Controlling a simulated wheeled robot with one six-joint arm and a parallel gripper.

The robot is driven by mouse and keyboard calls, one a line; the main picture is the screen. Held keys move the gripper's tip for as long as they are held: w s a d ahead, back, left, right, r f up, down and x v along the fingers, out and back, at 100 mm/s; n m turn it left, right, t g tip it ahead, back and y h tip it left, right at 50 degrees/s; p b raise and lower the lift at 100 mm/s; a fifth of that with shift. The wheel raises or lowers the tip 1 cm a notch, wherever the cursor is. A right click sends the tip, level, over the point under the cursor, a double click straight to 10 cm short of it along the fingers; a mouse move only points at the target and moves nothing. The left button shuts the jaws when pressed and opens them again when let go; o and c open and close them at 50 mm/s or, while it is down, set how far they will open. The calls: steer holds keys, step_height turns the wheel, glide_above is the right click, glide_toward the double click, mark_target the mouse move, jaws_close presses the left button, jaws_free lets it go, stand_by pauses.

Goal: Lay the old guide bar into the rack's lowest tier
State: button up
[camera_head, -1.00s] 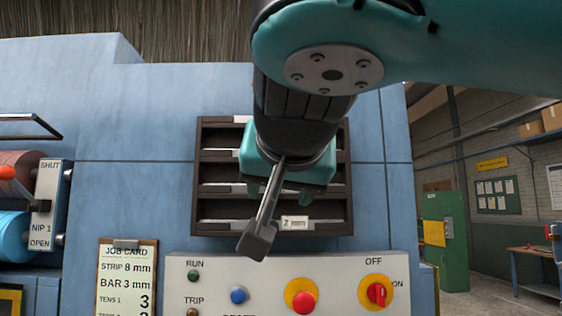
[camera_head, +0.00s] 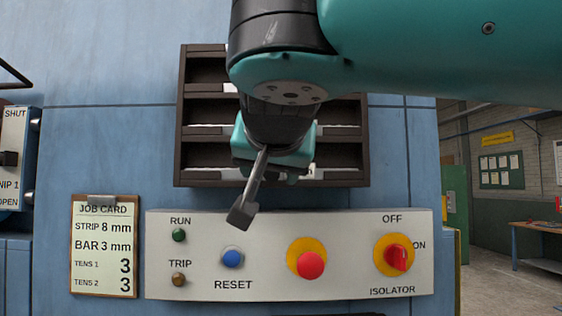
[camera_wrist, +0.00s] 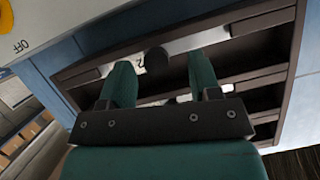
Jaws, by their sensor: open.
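The dark rack (camera_head: 180,120) hangs on the blue machine face, with three tiers showing. My gripper (camera_head: 273,160) is in front of its middle and lower part and hides much of it. In the wrist view, my gripper (camera_wrist: 162,78) is open, its teal fingers spread at the rack (camera_wrist: 284,60). A dark round knob (camera_wrist: 157,60) shows between the fingers, apart from both. A pale strip (camera_wrist: 182,45) runs behind it along the lowest tier, which is uppermost in this inverted view. I cannot tell whether this strip is the old guide bar. My fingers hold nothing visible.
A control panel (camera_head: 330,225) with buttons and a red isolator (camera_head: 398,257) juts below the rack. A job card (camera_head: 104,245) reading BAR 3 mm hangs at left. A workbench (camera_head: 535,235) stands far right.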

steer(key=shift+w+f, duration=0.2)
steer(key=shift+w, duration=0.4)
steer(key=shift+d, duration=0.15)
jaws_close()
steer(key=shift+r, duration=0.15)
steer(key=shift+r+p, duration=0.95)
steer(key=shift+s, duration=0.15)
